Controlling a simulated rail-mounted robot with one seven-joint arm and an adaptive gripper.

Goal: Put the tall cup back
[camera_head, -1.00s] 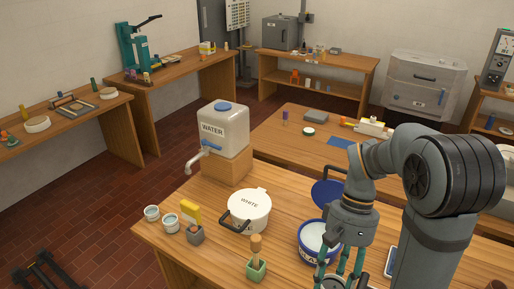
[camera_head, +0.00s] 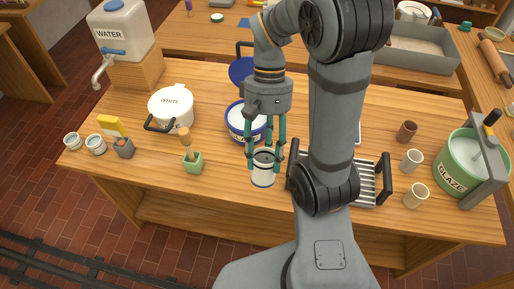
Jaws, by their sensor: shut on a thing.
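A tall white cup with a dark rim (camera_head: 263,174) is upright between the fingers of my gripper (camera_head: 265,158) in the head view. The gripper points down and is shut on the cup, with teal fingers on both sides of its upper part. The cup is near the front of the wooden table (camera_head: 225,190); I cannot tell whether its base touches the top. Behind it stands a blue-rimmed tub of white glaze (camera_head: 238,124), partly hidden by the gripper.
A dark-handled rack (camera_head: 367,183) is right of my gripper, partly hidden by my arm. Several cups, one brown (camera_head: 407,131), and a green glaze bucket (camera_head: 458,172) stand farther right. Left are a green brush pot (camera_head: 193,163) and a lidded white pot (camera_head: 172,108).

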